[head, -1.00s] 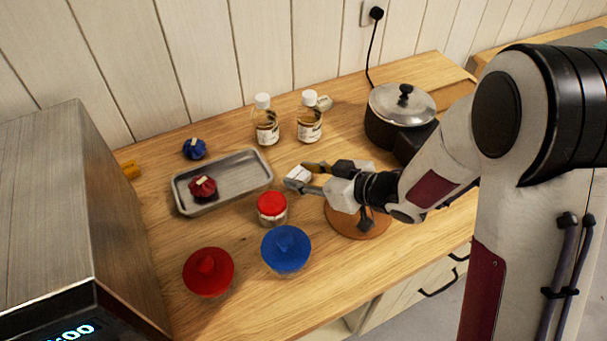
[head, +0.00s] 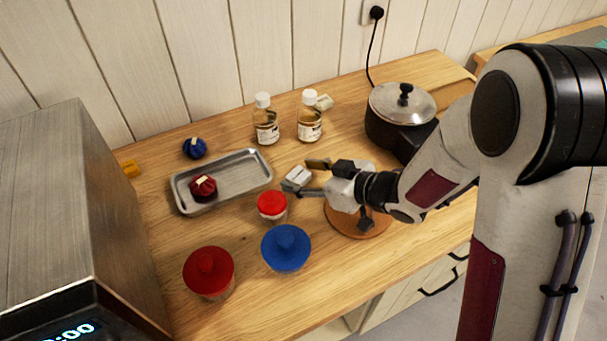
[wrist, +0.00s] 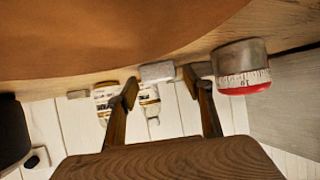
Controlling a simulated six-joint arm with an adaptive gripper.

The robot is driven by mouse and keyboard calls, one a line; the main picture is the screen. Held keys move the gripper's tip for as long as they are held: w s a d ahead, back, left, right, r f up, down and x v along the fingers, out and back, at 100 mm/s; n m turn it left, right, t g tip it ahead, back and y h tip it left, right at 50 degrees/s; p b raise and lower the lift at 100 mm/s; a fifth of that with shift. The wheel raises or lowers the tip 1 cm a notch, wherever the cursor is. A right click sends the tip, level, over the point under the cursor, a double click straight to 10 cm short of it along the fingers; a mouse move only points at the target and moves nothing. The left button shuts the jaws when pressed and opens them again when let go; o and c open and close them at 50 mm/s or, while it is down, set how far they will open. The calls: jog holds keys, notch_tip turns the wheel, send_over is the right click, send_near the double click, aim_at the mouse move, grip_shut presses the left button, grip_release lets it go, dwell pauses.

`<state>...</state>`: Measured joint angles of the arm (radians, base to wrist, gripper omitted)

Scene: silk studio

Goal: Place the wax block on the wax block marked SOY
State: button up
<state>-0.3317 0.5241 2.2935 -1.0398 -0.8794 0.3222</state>
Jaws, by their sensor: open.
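A small pale wax block (head: 297,176) is at my gripper's fingertips on the wooden table, right of the metal tray. The wrist view shows this block (wrist: 157,71) between and just beyond the two fingertips. A second pale block (head: 324,102) lies at the back beside the right bottle; it also shows small in the wrist view (wrist: 77,94). I can read no SOY mark on either block. My gripper (head: 310,178) is open, its fingers on either side of the near block. Whether a finger touches it, I cannot tell.
A red-topped timer (head: 272,204) stands just left of the fingertips. Blue-lidded (head: 286,247) and red-lidded (head: 208,270) jars stand in front. A metal tray (head: 240,184) holds a dark red item. Two bottles (head: 310,125) and a lidded pot (head: 400,110) stand behind.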

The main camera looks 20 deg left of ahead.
jog(key=shift+v, duration=6)
jog(key=shift+r, duration=0.1)
